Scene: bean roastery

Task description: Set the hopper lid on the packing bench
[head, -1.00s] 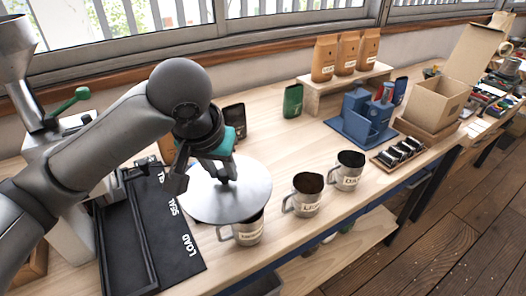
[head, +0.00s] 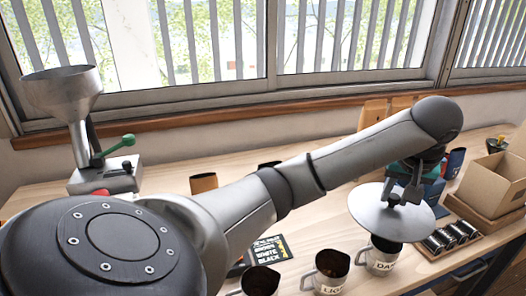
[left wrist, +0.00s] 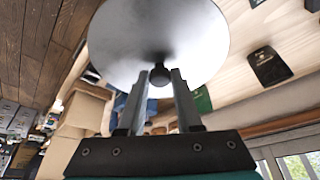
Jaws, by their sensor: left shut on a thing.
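The hopper lid (head: 375,217) is a round grey metal disc with a small knob. My left gripper (head: 403,192) is shut on the knob and holds the lid roughly level, on the right side of the head view. In the left wrist view the lid (left wrist: 158,30) fills the top, with its dark knob (left wrist: 160,76) between the two fingers. The packing bench (head: 312,232) is the long pale wooden surface under the window. The lid appears above it, overlapping the DARK mug in the picture; the gap beneath is hard to judge. My right gripper is not in view.
Metal mugs stand along the front edge: the DARK mug (head: 383,262), another mug (head: 327,272) to its left. A cardboard box (head: 492,182) and a row of small dark jars (head: 450,236) are at right. A metal hopper machine (head: 62,95) is at left.

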